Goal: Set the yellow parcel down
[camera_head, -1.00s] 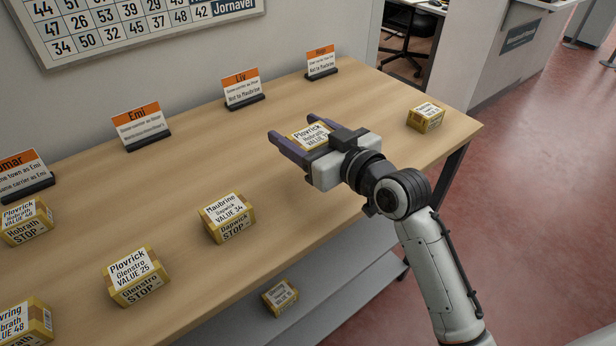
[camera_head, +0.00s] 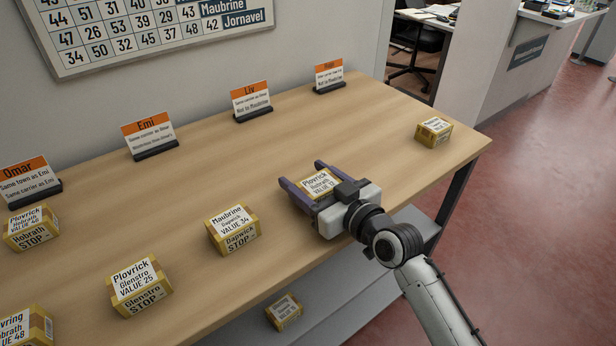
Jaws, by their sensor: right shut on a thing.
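The yellow parcel (camera_head: 318,183) with a white label reading Plovrick, Hobrath is between the purple fingers of my right gripper (camera_head: 303,187). The gripper is shut on it, low over the wooden counter (camera_head: 290,148) near its front edge. I cannot tell whether the parcel touches the counter top. The parcel's underside and near side are hidden by the gripper. My left gripper is not in view.
Other yellow parcels stand on the counter: Maubrine (camera_head: 233,231), Plovrick Glenstro (camera_head: 139,286), one at far left (camera_head: 31,228) and one at right (camera_head: 433,132). Another (camera_head: 285,311) lies on the lower shelf. Name signs such as Liv (camera_head: 251,101) line the back. Counter behind the gripper is clear.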

